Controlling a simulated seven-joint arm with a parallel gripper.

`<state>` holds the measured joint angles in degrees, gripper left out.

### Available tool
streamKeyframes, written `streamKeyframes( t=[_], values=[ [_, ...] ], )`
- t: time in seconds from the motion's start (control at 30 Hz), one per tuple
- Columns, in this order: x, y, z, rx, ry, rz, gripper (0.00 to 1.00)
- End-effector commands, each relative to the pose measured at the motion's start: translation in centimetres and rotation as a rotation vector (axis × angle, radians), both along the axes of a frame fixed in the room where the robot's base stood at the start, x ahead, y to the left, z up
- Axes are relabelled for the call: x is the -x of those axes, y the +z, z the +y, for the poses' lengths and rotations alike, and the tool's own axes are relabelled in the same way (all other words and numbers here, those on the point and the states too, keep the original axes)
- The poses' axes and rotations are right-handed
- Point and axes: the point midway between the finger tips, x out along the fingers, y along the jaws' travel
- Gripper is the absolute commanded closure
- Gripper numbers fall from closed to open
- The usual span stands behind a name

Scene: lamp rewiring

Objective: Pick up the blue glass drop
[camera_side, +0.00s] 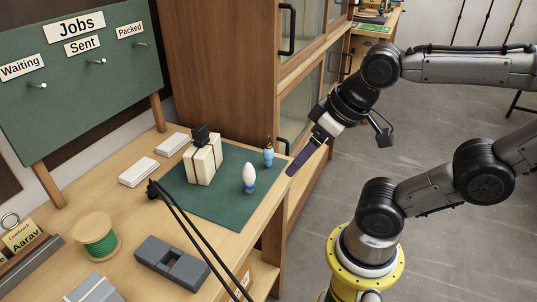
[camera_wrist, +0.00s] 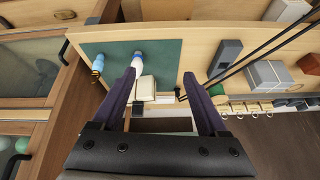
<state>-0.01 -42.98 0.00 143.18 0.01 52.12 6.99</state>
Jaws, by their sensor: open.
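The blue glass drop (camera_side: 268,156) stands upright on the green mat (camera_side: 225,208), near its far right corner, with a gold-coloured top. It also shows in the wrist view (camera_wrist: 98,64), left of my fingers. My gripper (camera_side: 301,160) is off the right edge of the bench in the side view, a short way right of the drop and apart from it. In the wrist view its two dark purple fingers (camera_wrist: 160,78) are spread, with nothing held between them.
A white bulb-shaped piece with a blue base (camera_side: 249,178) stands near the drop. A cream strapped box (camera_side: 203,163) stands behind it on the mat. A wooden cabinet (camera_side: 220,70) rises behind the bench. Dark lamp arms (camera_side: 190,226) cross the bench's front. A green spool (camera_side: 96,236) stands left.

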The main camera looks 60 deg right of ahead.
Motion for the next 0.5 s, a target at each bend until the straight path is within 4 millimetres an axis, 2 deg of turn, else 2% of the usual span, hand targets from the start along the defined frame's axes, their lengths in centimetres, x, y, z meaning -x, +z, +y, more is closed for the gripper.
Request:
streamKeyframes(
  t=[0.13,0.27,0.4,0.5],
  values=[
    [-1.3,2.2,-0.1,-0.133,-0.256,-0.009,0.23],
    [-4.3,4.1,-1.2,-0.265,-0.589,0.036,0.23],
    [-8.9,4.8,-4.1,-0.384,-1.003,0.101,0.23],
    [-12.0,4.1,-7.0,-0.439,-1.280,0.147,0.23]
  ],
)
